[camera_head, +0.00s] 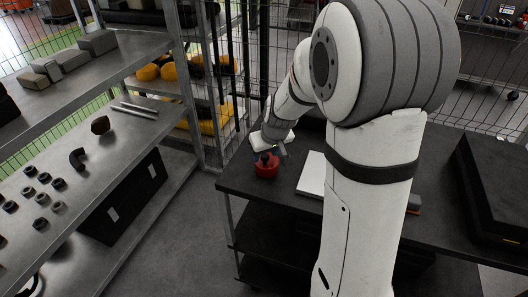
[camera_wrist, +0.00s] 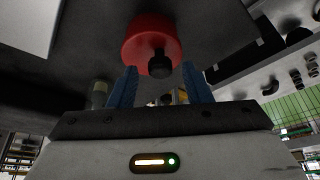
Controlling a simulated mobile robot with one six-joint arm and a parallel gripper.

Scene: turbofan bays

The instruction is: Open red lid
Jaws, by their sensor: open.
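The red lid (camera_head: 266,168) is a round red piece with a dark knob on top, at the left end of the dark table. It also shows in the wrist view (camera_wrist: 138,40), with its black knob (camera_wrist: 160,64) toward my gripper. My gripper (camera_head: 277,150) is just behind and above the lid in the head view. In the wrist view my gripper (camera_wrist: 159,82) has its two blue fingers apart, with the knob showing between or just beyond their tips. I cannot tell whether they touch it. Nothing is held. What lies under the lid is hidden.
A white flat object (camera_head: 312,174) lies on the dark table (camera_head: 240,180) right of the lid, partly behind my arm. A black case (camera_head: 495,190) stands at the right. A metal shelf (camera_head: 100,165) with several nuts and fittings stands at the left, with a floor gap between.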

